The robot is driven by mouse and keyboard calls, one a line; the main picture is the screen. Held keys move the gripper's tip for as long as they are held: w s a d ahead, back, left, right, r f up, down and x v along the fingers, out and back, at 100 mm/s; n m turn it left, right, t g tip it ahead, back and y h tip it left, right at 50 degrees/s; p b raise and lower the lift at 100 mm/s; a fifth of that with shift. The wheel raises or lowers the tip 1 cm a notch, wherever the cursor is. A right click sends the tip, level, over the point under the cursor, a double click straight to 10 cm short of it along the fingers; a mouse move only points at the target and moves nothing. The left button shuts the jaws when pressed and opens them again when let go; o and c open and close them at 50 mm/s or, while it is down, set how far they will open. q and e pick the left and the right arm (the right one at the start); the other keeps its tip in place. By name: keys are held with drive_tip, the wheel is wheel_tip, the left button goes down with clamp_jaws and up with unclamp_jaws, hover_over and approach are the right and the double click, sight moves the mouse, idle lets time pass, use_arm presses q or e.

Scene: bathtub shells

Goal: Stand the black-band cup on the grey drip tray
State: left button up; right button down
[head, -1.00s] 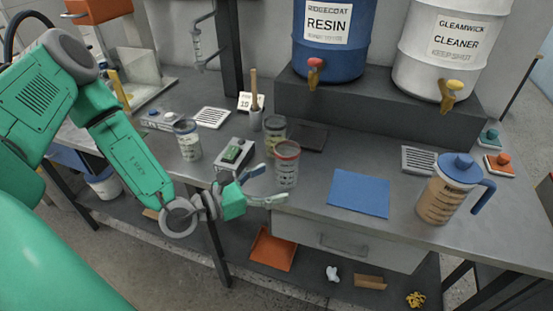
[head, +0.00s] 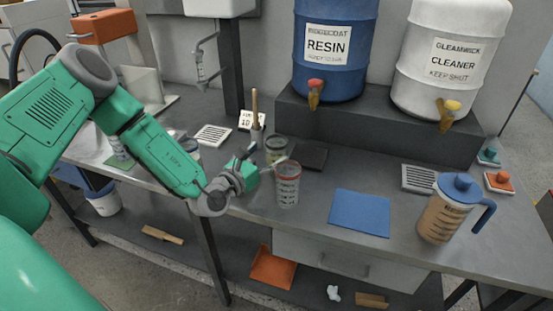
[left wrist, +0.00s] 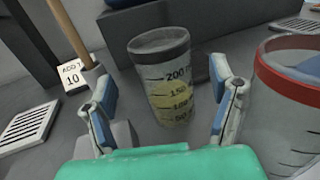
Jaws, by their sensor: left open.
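The black-band cup (head: 277,150) is clear, with a dark rim, and stands upright on the grey bench. In the left wrist view the cup (left wrist: 160,80) shows dark measuring marks and a yellowish content. My left gripper (head: 264,163) is open, just in front of the cup. In the left wrist view its fingers (left wrist: 166,97) lie to either side of the cup's lower part, apart from it. Two slatted plates lie on the bench, one at left (head: 213,135) and one at right (head: 419,178); I cannot tell which is the grey drip tray. My right gripper is not in view.
A red-rimmed cup (head: 288,184) stands close to the right of my left gripper. A holder with a wooden handle (head: 255,112) stands behind left. A dark flat plate (head: 313,156) lies right of the black-band cup. A blue mat (head: 359,213) and a blue-lidded jug (head: 445,210) are further right.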

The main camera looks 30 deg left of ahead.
use_arm(q)
drive_tip(key=w, duration=0.2)
drive_tip(key=shift+w+f, duration=0.1)
drive_tip(key=shift+w, duration=0.3)
drive_tip(key=shift+w+d, duration=0.2)
drive_tip(key=shift+w, duration=0.3)
drive_tip(key=shift+d, duration=0.15)
drive_tip(key=c, duration=1.3)
drive_tip(key=shift+s, duration=0.1)
drive_tip(key=shift+c, duration=0.8)
